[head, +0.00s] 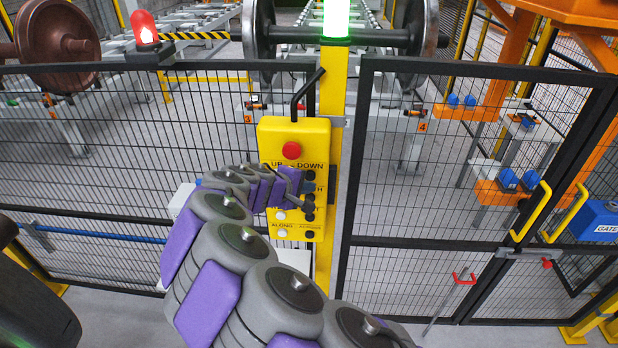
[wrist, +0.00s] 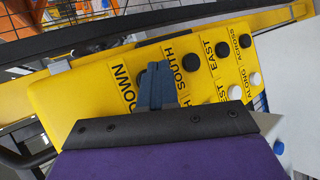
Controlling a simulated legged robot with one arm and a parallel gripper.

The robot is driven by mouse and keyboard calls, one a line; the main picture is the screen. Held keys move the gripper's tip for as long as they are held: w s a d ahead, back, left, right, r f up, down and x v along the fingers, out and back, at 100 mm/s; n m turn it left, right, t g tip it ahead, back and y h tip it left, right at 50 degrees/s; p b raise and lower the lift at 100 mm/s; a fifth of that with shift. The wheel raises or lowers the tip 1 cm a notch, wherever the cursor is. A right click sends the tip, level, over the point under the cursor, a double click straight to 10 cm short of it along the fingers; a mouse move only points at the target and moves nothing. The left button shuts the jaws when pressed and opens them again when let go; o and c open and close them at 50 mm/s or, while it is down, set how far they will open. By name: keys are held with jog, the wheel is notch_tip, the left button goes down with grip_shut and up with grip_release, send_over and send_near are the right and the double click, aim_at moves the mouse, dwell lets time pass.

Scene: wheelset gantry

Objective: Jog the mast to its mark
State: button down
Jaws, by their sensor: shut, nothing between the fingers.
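The yellow control pendant (head: 268,137) hangs by the fence post, with a red button (head: 292,150) above UP and DOWN and black and white buttons below. My gripper (head: 305,187) is at its right button column. In the wrist view my gripper (wrist: 156,78) is shut and empty, its fingertips between the DOWN and SOUTH labels. They hide the pendant face there; I cannot tell whether they touch or press a button. A black button (wrist: 190,62) by SOUTH is uncovered. An orange gantry structure (head: 492,75) stands behind the fence at right. I cannot single out the mast or its mark.
Black mesh fence (head: 110,160) runs left and right of the yellow post (head: 333,80). A green lamp (head: 336,18) glows on the post and a red lamp (head: 144,27) at left. A wheelset (head: 258,30) is behind. A gate with yellow handles (head: 531,212) is at right.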

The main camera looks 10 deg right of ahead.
jog(key=shift+s+a+b, duration=0.15)
jog(key=shift+s+a, duration=0.1)
jog(key=shift+s, duration=0.5)
jog(key=shift+s+a+b, duration=0.1)
jog(key=shift+s+a, duration=0.15)
jog(key=shift+s, duration=0.45)
jog(key=shift+s+a+b, duration=0.15)
jog(key=shift+s+a, duration=0.1)
jog(key=shift+s, duration=0.5)
